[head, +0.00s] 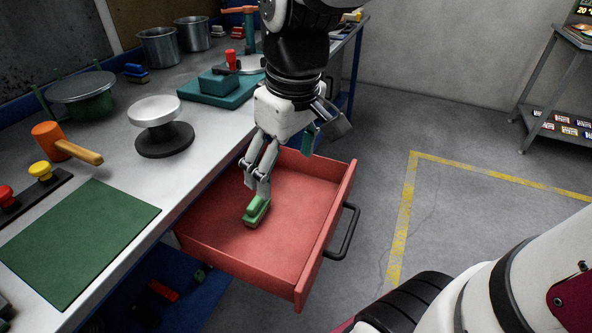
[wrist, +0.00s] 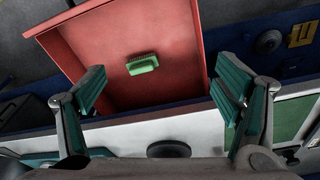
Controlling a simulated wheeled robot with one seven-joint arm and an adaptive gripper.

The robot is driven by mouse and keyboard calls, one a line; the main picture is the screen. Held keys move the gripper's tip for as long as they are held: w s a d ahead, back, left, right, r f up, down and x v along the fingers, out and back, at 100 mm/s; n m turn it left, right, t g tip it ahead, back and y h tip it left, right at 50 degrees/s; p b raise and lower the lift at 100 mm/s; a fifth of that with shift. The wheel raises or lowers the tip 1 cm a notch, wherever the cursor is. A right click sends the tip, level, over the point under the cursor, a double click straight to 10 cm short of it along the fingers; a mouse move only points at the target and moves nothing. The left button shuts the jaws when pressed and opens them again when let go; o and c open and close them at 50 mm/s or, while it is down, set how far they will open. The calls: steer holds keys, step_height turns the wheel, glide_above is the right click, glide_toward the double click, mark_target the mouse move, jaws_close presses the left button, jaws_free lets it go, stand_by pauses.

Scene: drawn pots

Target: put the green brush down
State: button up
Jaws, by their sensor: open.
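The green brush (head: 256,211) lies in the open red drawer (head: 300,205), on its floor toward the left side. My gripper (head: 285,160) is above the drawer, with its fingers spread. In the wrist view my gripper (wrist: 165,100) shows its two teal-padded fingers wide apart with nothing between them. There the brush (wrist: 142,64) rests on the drawer floor, bristles along one edge, apart from both fingers. In the head view one finger overlaps the brush's upper end.
The drawer's black handle (head: 343,232) faces the open floor at right. On the bench stand a round white-topped stand (head: 156,111), an orange mallet (head: 50,135), a green mat (head: 80,240) and a teal block fixture (head: 215,88). The drawer floor around the brush is clear.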

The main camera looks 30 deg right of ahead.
steer(key=s+r+m, duration=0.1)
steer(key=s+m, duration=0.2)
steer(key=s, duration=1.1)
steer(key=shift+s+r+m, duration=0.15)
steer(key=shift+s+m, duration=0.05)
steer(key=shift+m, duration=0.2)
steer(key=shift+d, duration=0.1)
step_height(320, 180, up, 11)
steer(key=t+p, duration=0.2)
steer(key=p, duration=0.7)
steer(key=shift+d+t+p, duration=0.15)
steer(key=shift+t+p, duration=0.15)
steer(key=shift+w+r, duration=0.1)
